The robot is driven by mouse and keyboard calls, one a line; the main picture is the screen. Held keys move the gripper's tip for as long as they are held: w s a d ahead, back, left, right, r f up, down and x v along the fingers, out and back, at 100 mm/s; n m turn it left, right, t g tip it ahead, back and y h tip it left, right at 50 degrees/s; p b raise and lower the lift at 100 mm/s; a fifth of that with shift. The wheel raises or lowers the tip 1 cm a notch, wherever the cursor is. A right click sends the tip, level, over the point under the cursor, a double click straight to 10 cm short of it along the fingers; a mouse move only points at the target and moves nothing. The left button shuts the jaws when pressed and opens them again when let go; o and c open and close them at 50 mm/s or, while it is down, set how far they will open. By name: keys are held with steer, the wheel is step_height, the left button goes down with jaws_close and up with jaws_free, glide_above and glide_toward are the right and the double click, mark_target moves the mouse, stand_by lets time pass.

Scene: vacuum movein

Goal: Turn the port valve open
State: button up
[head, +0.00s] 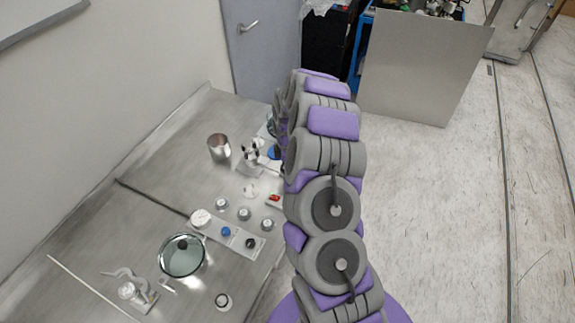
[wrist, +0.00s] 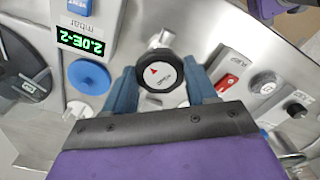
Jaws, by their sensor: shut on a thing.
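The port valve is a black round knob (wrist: 160,71) with a white face, a red arrow and lettering, in the upper middle of the wrist view. My gripper (wrist: 162,82) has its two blue fingers on either side of the knob and is shut on it. The red arrow points towards the upper left of the picture. In the head view my arm covers the knob and the fingers.
A digital pressure readout (wrist: 80,42) and a blue knob (wrist: 89,78) are left of the valve. A red rocker switch (wrist: 227,84) is close on its right. In the head view, a metal cup (head: 219,148) and a round glass-topped chamber (head: 182,256) stand on the steel bench.

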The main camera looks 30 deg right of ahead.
steer(key=shift+w+r+n, duration=0.1)
steer(key=shift+r+n, duration=0.05)
steer(key=shift+n, duration=0.95)
steer(key=shift+d, duration=0.1)
steer(key=o, duration=1.1)
steer(key=shift+c, duration=0.2)
step_height(320, 180, up, 17)
steer(key=p, duration=0.1)
steer(key=shift+r, duration=0.1)
